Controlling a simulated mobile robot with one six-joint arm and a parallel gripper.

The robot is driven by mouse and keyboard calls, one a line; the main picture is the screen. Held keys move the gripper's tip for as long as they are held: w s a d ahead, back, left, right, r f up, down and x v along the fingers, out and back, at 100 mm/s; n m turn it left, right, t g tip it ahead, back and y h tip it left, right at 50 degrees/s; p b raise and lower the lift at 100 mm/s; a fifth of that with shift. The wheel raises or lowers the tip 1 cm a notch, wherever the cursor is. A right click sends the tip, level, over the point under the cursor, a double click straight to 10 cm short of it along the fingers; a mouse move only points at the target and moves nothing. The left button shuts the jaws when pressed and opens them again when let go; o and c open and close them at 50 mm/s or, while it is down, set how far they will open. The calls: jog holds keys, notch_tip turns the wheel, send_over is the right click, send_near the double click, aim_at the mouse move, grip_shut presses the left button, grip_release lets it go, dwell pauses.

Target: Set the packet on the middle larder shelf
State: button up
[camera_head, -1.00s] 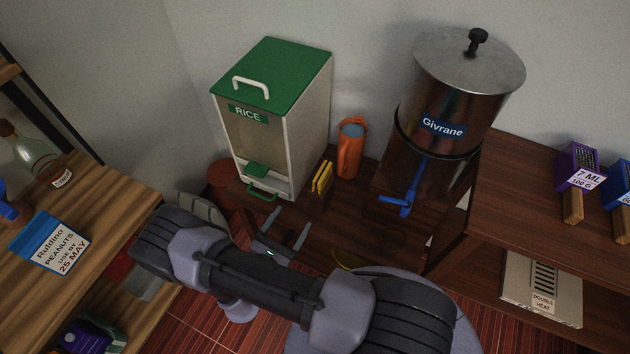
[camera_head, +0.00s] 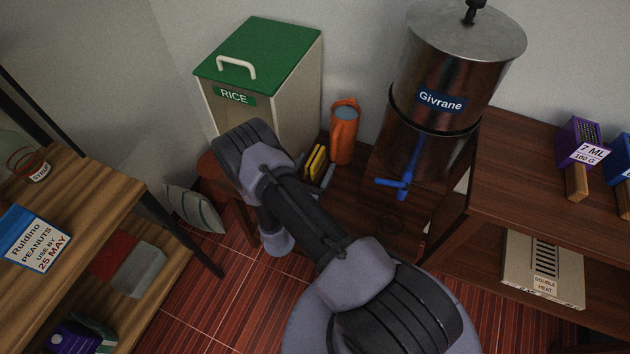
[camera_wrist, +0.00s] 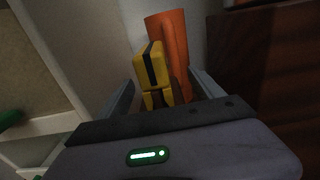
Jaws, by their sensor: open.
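A small yellow upright thing with a dark stripe (camera_head: 315,160), perhaps the packet, stands by the rice dispenser. It also shows in the wrist view (camera_wrist: 152,68), ahead of and between my two fingers. My gripper (camera_head: 314,172) is open, with its fingers apart and pointing at it; the wrist view (camera_wrist: 162,93) shows no clear contact. My arm hides part of the dispenser and the counter near it. A blue-and-white peanuts packet (camera_head: 38,240) lies on the upper wooden shelf (camera_head: 92,205) at left. A lower shelf (camera_head: 150,290) holds a red and a grey box.
The rice dispenser (camera_head: 262,62) with green lid stands left of the yellow thing, and an orange jug (camera_head: 344,135) stands just behind it to the right. A steel Givrane urn (camera_head: 440,70) with blue tap stands farther right.

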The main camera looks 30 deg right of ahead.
grip_shut()
dwell(0.3)
